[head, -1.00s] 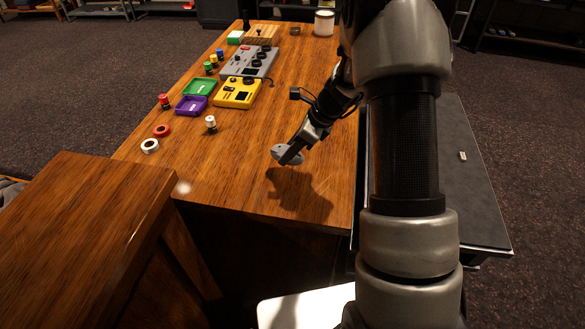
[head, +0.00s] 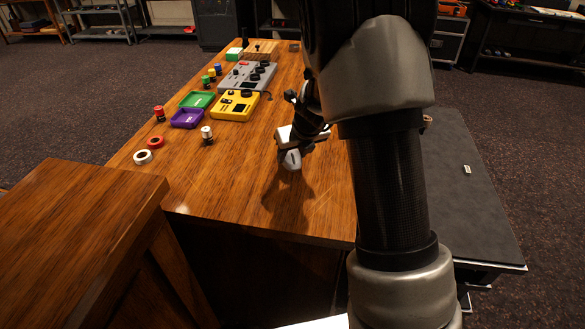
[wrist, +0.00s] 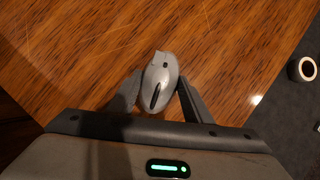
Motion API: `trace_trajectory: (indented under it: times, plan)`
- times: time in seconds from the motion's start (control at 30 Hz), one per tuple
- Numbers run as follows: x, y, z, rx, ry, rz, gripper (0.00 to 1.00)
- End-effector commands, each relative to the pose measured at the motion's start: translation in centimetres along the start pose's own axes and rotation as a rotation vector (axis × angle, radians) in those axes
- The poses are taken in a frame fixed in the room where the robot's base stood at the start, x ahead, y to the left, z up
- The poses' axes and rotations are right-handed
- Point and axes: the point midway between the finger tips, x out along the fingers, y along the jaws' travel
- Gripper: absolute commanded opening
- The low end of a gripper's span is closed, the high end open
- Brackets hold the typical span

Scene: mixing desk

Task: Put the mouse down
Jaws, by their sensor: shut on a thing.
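The grey mouse (wrist: 159,82) is between the two fingers of my gripper (wrist: 158,98) in the wrist view, with its dark scroll slot facing the camera. In the head view the mouse (head: 292,159) hangs at the tip of my gripper (head: 297,150), over the near part of the wooden desk (head: 225,200). A shadow lies on the desk below it, and the mouse appears to be above the surface. My gripper is shut on the mouse. My arm hides part of the desk's right side.
The desk's near area is clear.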

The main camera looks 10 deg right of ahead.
Motion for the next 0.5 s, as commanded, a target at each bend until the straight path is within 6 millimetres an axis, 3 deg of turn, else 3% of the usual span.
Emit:
trace_trajectory:
  times: [0.23,0.5]
  plan:
    - [3.0,0.0,-1.8,0.001,0.001,0.001,0.22]
    - [3.1,0.0,-1.8,0.000,0.000,0.000,0.22]
